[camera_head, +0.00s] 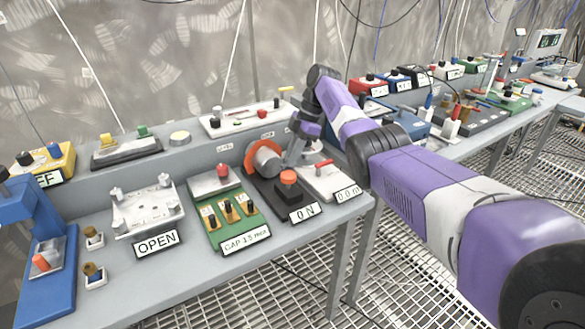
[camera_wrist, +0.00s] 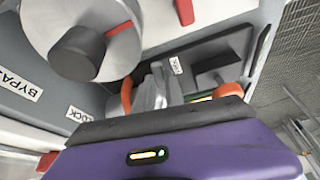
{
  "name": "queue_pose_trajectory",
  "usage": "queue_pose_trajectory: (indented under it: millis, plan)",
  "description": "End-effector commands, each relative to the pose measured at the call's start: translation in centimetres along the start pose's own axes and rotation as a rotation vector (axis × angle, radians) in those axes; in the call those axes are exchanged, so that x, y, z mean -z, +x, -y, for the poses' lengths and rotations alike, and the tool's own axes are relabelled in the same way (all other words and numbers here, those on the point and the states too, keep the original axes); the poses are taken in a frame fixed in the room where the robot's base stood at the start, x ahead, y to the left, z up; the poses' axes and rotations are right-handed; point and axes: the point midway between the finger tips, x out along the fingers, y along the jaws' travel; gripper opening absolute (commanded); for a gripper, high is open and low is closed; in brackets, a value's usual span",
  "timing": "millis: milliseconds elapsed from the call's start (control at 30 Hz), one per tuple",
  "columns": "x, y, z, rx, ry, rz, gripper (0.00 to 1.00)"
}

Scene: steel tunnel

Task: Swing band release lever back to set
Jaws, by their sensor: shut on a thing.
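The band unit's dark base (camera_head: 262,190) stands on the bench and carries a grey drum (camera_head: 266,162) with an orange band (camera_head: 250,155) around part of it. My gripper (camera_head: 293,160) reaches down just right of the drum. In the wrist view, its grey fingers (camera_wrist: 158,92) are close together, with orange parts (camera_wrist: 127,95) to either side. It is shut on what seems to be the band release lever, mostly hidden by the fingers.
A white unit with a red handle (camera_head: 322,168) stands close on the right. A green-based unit (camera_head: 232,215) is on the left. A raised shelf with a white panel (camera_head: 245,118) runs behind. The wrist view shows a grey disc with a black knob (camera_wrist: 80,53) nearby.

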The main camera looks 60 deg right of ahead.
Motion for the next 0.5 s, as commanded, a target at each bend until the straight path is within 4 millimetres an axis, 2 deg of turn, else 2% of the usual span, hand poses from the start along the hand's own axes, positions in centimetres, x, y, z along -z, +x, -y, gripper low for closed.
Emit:
queue_pose_trajectory:
  millis: [33,500]
  plan:
    - [-0.12,0.45,-0.12,0.006,-0.017,-0.001,0.0]
    - [-0.02,0.23,-0.39,0.053,-0.125,0.001,0.0]
